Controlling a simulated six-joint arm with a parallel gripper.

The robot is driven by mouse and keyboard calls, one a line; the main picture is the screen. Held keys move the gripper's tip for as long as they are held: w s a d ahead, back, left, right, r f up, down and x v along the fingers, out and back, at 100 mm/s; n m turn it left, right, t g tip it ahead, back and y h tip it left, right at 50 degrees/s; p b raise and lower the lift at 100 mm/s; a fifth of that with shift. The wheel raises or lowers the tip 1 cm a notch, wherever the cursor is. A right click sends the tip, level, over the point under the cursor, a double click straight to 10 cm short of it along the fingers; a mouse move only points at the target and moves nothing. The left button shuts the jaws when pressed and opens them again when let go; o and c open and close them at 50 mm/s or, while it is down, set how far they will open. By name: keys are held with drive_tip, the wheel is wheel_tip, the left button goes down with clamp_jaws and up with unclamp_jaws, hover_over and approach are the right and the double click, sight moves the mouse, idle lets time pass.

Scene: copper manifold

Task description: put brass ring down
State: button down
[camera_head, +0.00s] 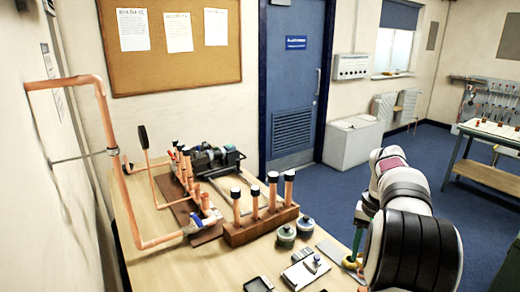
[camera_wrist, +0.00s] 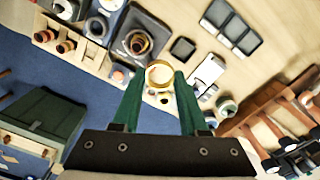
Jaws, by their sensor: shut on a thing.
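The brass ring (camera_wrist: 160,73) is a shiny gold-coloured hoop between the tips of the green fingers of my gripper (camera_wrist: 157,82) in the wrist view. My gripper is shut on it. The bench top lies beyond the ring in that view, and I cannot tell how high above it the ring is. In the head view, a green finger of my gripper (camera_head: 357,243) shows beside my arm at the right edge of the bench, with a small yellow part of the ring (camera_head: 351,264) near it. My arm hides the rest.
The wooden bench (camera_head: 185,270) holds a wooden block (camera_head: 240,235) with several capped copper tubes, two round tins (camera_head: 287,235), a copper pipe assembly (camera_head: 128,200) and a clipboard-like white item (camera_head: 305,270). Some bare bench shows at the front left. A green box (camera_wrist: 40,120) stands off the bench.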

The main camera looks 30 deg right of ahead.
drive_tip(key=w+a+r+n, duration=0.1)
drive_tip(key=w+a+n, duration=0.3)
drive_tip(key=a, duration=0.5)
drive_tip(key=w+a+r+n, duration=0.2)
drive_tip(key=w+a, duration=0.4)
drive_tip(key=a, duration=0.2)
drive_tip(key=a+r+n, duration=0.2)
drive_tip(key=a+n, duration=0.4)
drive_tip(key=a, duration=1.5)
drive_tip(key=s+d+f+m, duration=0.1)
drive_tip(key=d+f+m, duration=0.25)
drive_tip(key=d, duration=0.75)
drive_tip(key=d+f+m, duration=0.3)
drive_tip(key=d+f, duration=0.1)
drive_tip(key=d, duration=0.8)
drive_tip(key=s+d+f+m, duration=0.35)
drive_tip(key=s+d, duration=0.25)
drive_tip(key=d, duration=0.2)
drive_tip(key=s+d+f+m, duration=0.3)
drive_tip(key=s+d+f, duration=0.1)
drive_tip(key=s+d, duration=0.35)
approach(326, 291)
drive_tip(key=s+a+f, duration=0.1)
drive_tip(key=s+a, duration=0.2)
drive_tip(key=f, duration=0.2)
drive_tip(key=w+f, duration=0.1)
drive_tip(key=f, duration=0.1)
drive_tip(key=shift+d, duration=0.1)
drive_tip(key=shift+f, duration=0.15)
